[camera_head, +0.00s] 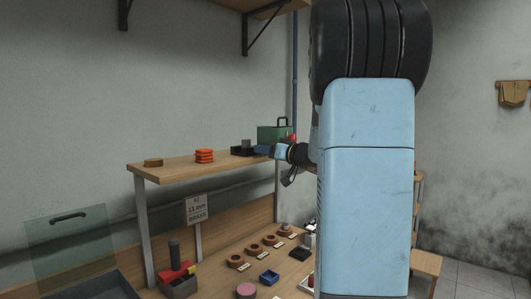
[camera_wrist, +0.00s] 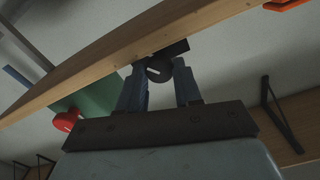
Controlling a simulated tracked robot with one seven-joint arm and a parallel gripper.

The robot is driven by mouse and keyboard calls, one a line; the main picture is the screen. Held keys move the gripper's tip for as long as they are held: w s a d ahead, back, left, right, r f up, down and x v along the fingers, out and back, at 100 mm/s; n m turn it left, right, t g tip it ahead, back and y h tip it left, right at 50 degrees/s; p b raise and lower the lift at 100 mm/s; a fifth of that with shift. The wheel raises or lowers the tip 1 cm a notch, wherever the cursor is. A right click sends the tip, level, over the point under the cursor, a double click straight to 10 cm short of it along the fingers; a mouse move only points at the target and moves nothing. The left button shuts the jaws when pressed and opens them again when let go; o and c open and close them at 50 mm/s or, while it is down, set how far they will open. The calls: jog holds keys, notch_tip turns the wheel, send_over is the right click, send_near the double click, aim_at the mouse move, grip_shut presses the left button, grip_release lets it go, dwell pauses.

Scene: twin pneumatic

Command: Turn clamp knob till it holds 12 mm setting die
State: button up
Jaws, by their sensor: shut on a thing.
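My gripper (camera_head: 262,150) is at the front edge of the raised wooden shelf, beside a dark clamp block (camera_head: 242,151). A small dark grey piece (camera_head: 246,143) shows on top of the block; I cannot tell whether it is the 12 mm setting die or whether it is held. In the wrist view, the two blue fingers of my gripper (camera_wrist: 163,80) are shut on a round black knob (camera_wrist: 159,70) with a white mark, close to the shelf edge. A dark part (camera_wrist: 178,48) shows behind the knob. The clamp's jaws are hidden.
A red round part (camera_wrist: 65,121) sits near my gripper.

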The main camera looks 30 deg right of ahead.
jog(key=o, duration=1)
jog(key=shift+o, duration=0.2)
jog(key=v, duration=1.4)
jog(key=shift+w, duration=0.1)
